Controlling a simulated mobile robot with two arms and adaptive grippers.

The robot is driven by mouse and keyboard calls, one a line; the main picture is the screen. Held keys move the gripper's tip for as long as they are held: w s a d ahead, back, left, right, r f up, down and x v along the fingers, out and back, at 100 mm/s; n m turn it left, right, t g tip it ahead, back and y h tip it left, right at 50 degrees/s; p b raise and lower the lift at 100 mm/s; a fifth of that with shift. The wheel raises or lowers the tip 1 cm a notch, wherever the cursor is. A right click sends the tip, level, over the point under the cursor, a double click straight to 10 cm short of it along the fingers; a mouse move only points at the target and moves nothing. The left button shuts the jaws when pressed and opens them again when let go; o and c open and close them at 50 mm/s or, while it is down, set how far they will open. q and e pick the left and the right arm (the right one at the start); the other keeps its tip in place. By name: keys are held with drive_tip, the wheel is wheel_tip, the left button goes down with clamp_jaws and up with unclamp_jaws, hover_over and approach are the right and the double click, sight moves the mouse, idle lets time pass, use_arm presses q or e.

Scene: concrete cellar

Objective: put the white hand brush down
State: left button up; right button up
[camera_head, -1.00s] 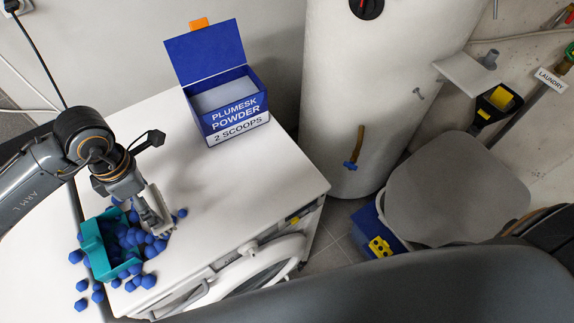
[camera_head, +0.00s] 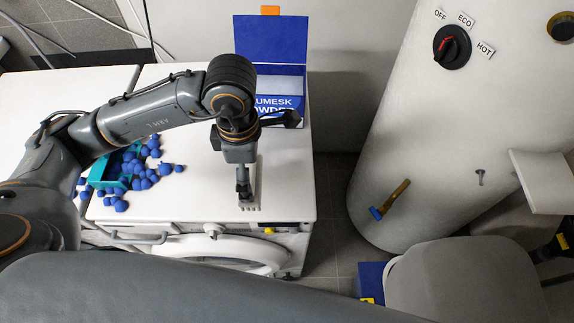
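The white hand brush (camera_head: 256,194) shows as a narrow pale strip with short bristles at its lower end, near the front right of the white washing machine top (camera_head: 205,205). My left gripper (camera_head: 244,193) points down and is shut on the brush, hiding much of it. I cannot tell whether the bristles touch the machine top. My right gripper is not in view.
A teal container (camera_head: 104,170) lies left of my gripper, with several blue balls (camera_head: 166,170) in and around it. An open blue powder box (camera_head: 291,84) stands behind. A white boiler (camera_head: 385,150) stands to the right. The top's right front is clear.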

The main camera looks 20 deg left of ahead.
use_arm(q)
drive_tip(key=w+d+f+p, duration=0.1)
drive_tip(key=w+f, duration=0.2)
drive_tip(key=w+d+f+p, duration=0.1)
drive_tip(key=w+f+p, duration=0.1)
drive_tip(key=w+f, duration=0.1)
drive_tip(key=w+d+f+p, duration=0.1)
drive_tip(key=w+f+p, duration=0.1)
drive_tip(key=w+f, duration=0.1)
drive_tip(key=shift+w+d+f, duration=0.25)
drive_tip(key=shift+w+f, duration=0.05)
drive_tip(key=shift+f, duration=0.25)
drive_tip(key=shift+f+p, duration=0.3)
drive_tip(key=shift+f, duration=0.4)
drive_tip(key=o, duration=0.6)
drive_tip(key=shift+f+b, duration=0.1)
drive_tip(key=shift+b, duration=0.25)
drive_tip(key=shift+o, duration=0.7)
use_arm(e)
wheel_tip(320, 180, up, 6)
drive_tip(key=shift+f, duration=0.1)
